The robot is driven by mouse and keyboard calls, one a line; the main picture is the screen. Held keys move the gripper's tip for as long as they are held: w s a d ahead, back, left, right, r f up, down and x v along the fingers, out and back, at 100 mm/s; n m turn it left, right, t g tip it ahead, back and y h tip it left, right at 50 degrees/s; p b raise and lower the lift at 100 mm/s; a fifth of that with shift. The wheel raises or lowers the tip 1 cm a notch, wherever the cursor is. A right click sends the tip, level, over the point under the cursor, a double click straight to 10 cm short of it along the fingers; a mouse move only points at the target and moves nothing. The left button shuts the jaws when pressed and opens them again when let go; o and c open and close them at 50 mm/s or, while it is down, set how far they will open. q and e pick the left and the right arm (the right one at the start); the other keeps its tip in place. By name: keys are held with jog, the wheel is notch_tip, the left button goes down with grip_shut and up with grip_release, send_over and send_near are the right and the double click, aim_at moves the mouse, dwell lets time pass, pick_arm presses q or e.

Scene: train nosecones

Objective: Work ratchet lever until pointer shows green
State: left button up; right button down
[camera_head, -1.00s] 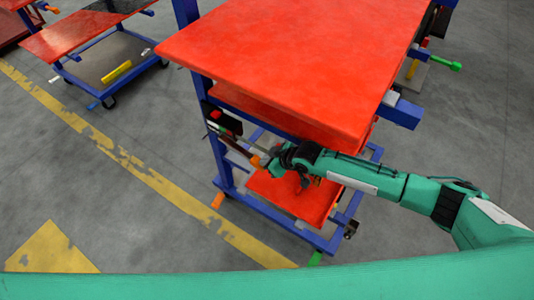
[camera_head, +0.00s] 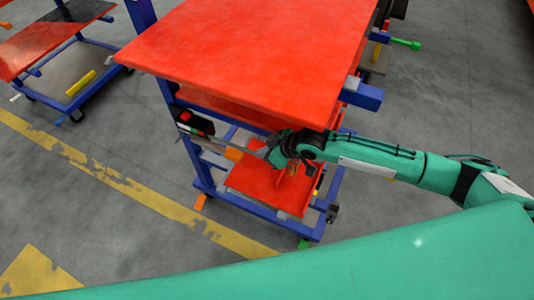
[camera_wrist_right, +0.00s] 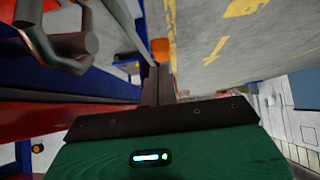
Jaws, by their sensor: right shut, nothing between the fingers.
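A small black and red box (camera_head: 197,123) sits on the near left side of the cart's blue frame. A thin grey bar runs from it towards an orange block (camera_head: 233,154), which looks like the lever's grip. My right gripper (camera_head: 252,151) reaches in from the right, its tip close to the orange block. In the right wrist view the dark fingers (camera_wrist_right: 158,84) are together and empty, with the orange block (camera_wrist_right: 160,49) just beyond their tips. I cannot tell whether they touch. The pointer and its colour are too small to read. My left gripper is out of view.
The cart's red top (camera_head: 250,58) overhangs the gripper, and a red lower shelf (camera_head: 262,190) lies below it. A grey bent handle (camera_wrist_right: 62,42) is close to the fingers in the wrist view. Another cart (camera_head: 62,50) stands at far left.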

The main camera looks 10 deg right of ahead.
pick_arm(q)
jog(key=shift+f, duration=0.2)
pick_arm(e)
jog(key=shift+s+d+r, duration=0.3)
jog(key=shift+d+r, duration=0.1)
jog(key=shift+d, duration=0.05)
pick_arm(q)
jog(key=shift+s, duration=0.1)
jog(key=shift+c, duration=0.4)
